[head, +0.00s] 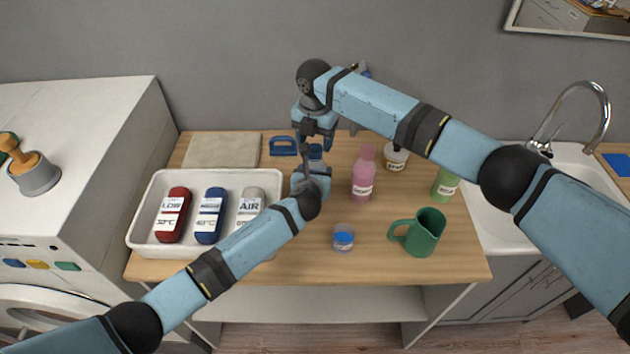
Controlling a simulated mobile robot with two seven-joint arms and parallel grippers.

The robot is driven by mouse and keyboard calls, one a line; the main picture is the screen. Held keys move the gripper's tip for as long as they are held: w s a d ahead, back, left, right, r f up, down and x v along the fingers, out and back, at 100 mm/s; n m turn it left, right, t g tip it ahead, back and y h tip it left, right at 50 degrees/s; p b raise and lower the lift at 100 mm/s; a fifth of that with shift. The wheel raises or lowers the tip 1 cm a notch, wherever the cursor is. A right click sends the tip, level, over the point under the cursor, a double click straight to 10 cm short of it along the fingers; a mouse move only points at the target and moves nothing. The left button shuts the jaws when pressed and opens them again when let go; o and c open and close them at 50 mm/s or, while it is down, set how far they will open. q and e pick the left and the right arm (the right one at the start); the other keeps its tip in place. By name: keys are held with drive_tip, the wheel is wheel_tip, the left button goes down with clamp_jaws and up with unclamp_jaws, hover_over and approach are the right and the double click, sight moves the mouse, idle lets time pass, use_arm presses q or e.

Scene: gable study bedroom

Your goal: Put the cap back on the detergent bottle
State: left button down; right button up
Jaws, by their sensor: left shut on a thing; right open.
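A small blue thing (315,152), perhaps the detergent bottle or its cap, shows between my two grippers over the back middle of the wooden table. My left gripper (306,165) is shut on it from the front; the fingers and wrist hide most of it. My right gripper (317,134) is open and points down just above and behind it. I cannot tell whether it touches the blue thing. No loose cap can be made out clearly.
The wooden table (300,268) also bears a white tray (140,215) with several bottles, a pink bottle (362,178), a blue-lidded jar (343,238), a green mug (424,235), a white jar (394,160), a green bottle (445,186) and a blue brush-like thing (283,146). A sink is right.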

drive_tip(key=shift+f, duration=1.4)
drive_tip(key=c, duration=0.9)
drive_tip(key=shift+m, duration=1.7)
drive_tip(key=o, duration=1)
